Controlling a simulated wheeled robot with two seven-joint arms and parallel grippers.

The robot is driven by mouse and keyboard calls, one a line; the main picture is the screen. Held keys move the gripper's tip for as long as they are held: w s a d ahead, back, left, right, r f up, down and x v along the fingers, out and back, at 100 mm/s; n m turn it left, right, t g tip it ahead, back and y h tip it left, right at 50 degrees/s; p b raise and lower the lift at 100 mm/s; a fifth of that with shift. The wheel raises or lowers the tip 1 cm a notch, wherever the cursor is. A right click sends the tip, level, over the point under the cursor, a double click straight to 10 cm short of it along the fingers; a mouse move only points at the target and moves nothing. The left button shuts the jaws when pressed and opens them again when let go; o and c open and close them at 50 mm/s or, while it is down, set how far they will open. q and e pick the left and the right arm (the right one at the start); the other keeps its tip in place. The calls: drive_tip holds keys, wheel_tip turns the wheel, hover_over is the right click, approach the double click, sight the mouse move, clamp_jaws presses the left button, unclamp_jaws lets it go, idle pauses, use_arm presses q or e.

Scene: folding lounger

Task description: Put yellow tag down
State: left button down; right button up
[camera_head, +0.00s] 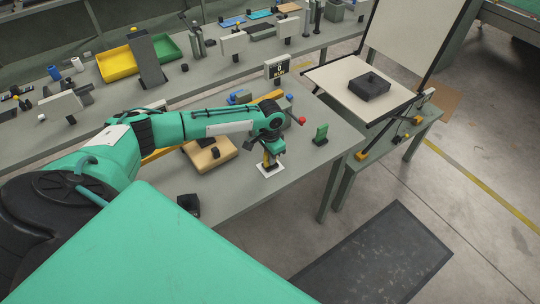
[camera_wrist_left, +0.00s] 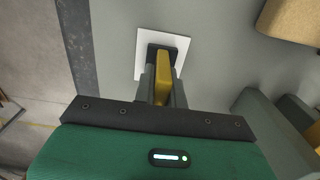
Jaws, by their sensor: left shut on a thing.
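The yellow tag (camera_wrist_left: 162,82) is between the fingers of my left gripper (camera_head: 270,163), which is shut on it. In the left wrist view the gripper (camera_wrist_left: 161,85) points at a white square plate (camera_wrist_left: 146,70) with a dark piece at its middle. In the head view the tag is upright over the white plate (camera_head: 271,172), near the table's front edge. I cannot tell whether the tag touches the dark piece. My right gripper is not in view.
A tan block (camera_head: 210,153) with a small dark knob lies left of the gripper. A small black box (camera_head: 188,204) is near the front edge. The grey table (camera_head: 250,194) is bare around the plate.

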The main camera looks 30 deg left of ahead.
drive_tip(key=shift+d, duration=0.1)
use_arm(q)
drive_tip(key=c, duration=1.5)
unclamp_jaws()
drive_tip(key=shift+f, duration=0.1)
drive_tip(key=shift+o, duration=0.2)
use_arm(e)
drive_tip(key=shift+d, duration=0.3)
